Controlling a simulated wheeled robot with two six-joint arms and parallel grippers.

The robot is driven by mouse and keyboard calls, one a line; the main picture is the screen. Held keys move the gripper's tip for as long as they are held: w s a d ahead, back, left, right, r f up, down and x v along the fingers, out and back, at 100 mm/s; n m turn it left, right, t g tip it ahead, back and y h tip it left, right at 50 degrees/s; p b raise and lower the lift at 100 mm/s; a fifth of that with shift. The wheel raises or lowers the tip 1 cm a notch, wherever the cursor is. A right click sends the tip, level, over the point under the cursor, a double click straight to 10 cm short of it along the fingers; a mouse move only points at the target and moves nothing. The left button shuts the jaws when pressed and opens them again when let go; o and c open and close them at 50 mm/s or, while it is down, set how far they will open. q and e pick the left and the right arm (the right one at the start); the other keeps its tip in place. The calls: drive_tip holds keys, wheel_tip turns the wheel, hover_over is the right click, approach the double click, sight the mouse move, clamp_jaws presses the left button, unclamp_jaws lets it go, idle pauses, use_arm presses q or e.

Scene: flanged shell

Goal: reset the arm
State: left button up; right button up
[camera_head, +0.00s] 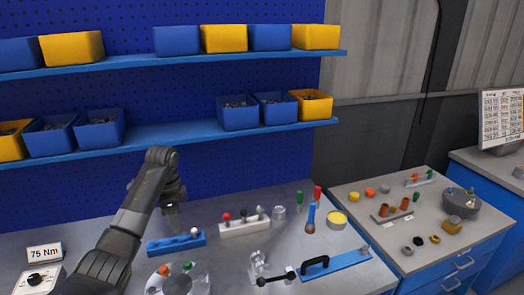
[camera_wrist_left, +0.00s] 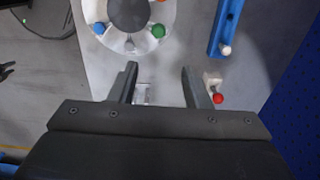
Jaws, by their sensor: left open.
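My left arm reaches in from the lower left in the head view. Its gripper (camera_head: 172,212) hangs above the bench behind the flanged shell, close to the blue block. In the left wrist view the two fingers (camera_wrist_left: 159,82) are spread apart with nothing between them. The round, pale flanged shell (camera_head: 178,281) has orange and green knobs and is cut off by the bottom edge of the head view. In the left wrist view the shell (camera_wrist_left: 168,14) shows blue, green and orange knobs, beyond the fingertips. My right gripper is not seen.
A blue block (camera_head: 176,244) and a white holder with knobs (camera_head: 244,227) stand near the gripper. A black-handled blue tool (camera_head: 335,265) lies to the right. Blue shelves (camera_head: 180,134) with bins rise behind. A second workbench (camera_head: 440,265) stands at right.

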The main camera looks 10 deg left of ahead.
use_arm(q)
drive_tip(key=s+d+f+n+t+y, duration=0.1)
drive_tip(key=s+d+f+n, duration=0.15)
drive_tip(key=s+f, duration=0.6)
drive_tip(key=s+d+f+n+t, duration=0.1)
drive_tip(key=s+d+f+n, duration=0.15)
drive_tip(key=s+f, duration=0.6)
drive_tip(key=s+d+r+n+t, duration=0.15)
drive_tip(key=s+n, duration=0.25)
drive_tip(key=s, duration=0.7)
drive_tip(key=s+d+r+n, duration=0.2)
drive_tip(key=s+n, duration=0.1)
drive_tip(key=s, duration=0.8)
wheel_tip(320, 180, down, 31)
drive_tip(key=a+g+b, duration=0.1)
drive_tip(key=a+b, duration=0.1)
drive_tip(key=b, duration=0.3)
drive_tip(key=s+d+f+g+b, duration=0.1)
drive_tip(key=s+f+b, duration=0.2)
drive_tip(key=s+f, duration=1.1)
wheel_tip(320, 180, down, 4)
drive_tip(key=shift+s+d+f+n, duration=0.2)
drive_tip(key=shift+s+d+n, duration=0.1)
drive_tip(key=shift+s+d, duration=0.1)
